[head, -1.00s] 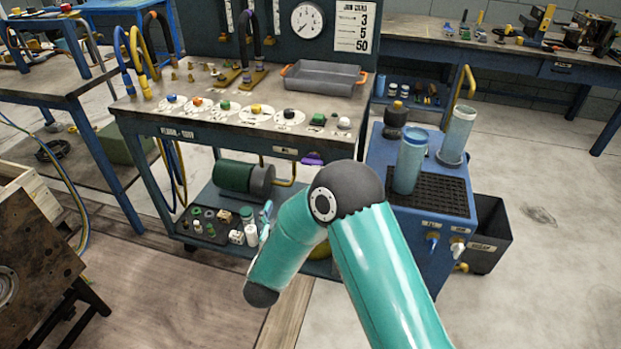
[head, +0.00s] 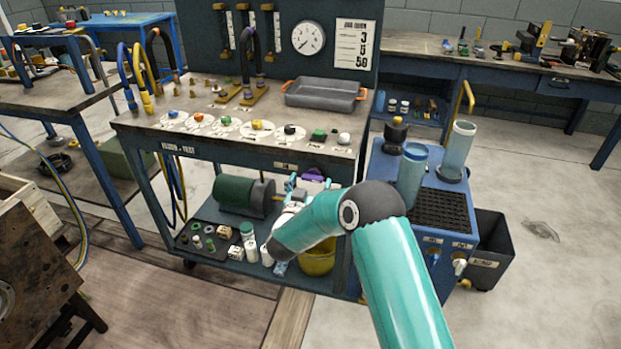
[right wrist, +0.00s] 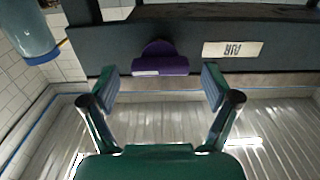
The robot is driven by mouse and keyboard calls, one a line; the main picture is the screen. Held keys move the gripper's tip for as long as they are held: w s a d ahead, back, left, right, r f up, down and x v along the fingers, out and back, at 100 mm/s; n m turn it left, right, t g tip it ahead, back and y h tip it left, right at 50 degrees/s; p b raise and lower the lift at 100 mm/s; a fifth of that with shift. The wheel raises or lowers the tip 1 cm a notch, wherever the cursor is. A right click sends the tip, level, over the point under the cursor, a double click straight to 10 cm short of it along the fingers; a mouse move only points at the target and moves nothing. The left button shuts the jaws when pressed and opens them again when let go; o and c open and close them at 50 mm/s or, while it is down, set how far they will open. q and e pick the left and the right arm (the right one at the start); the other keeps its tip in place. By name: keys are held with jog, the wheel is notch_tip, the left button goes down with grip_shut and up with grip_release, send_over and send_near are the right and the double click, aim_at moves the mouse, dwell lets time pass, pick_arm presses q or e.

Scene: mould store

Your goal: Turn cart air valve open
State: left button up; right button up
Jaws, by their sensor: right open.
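The cart (head: 230,143) has a purple air valve handle (head: 315,174) under the right part of its front edge. In the right wrist view the purple handle (right wrist: 160,66) is a short bar with a rounded hub, lying across the picture beside an upside-down AIR label (right wrist: 233,49). My right gripper (right wrist: 160,84) is open and empty, with its two fingers apart on either side of the handle's line. The handle lies beyond the fingertips, and I cannot tell any contact. In the head view my right arm partly hides this gripper (head: 310,183). My left gripper is not in view.
On the cart top are several coloured knobs and a grey tray (head: 325,95) with orange handles. The lower shelf holds a green cylinder (head: 233,191) and a yellow bucket (head: 318,260). A blue unit (head: 390,165) with cups stands close on the right.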

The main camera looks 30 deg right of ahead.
jog(key=shift+x, duration=1.05)
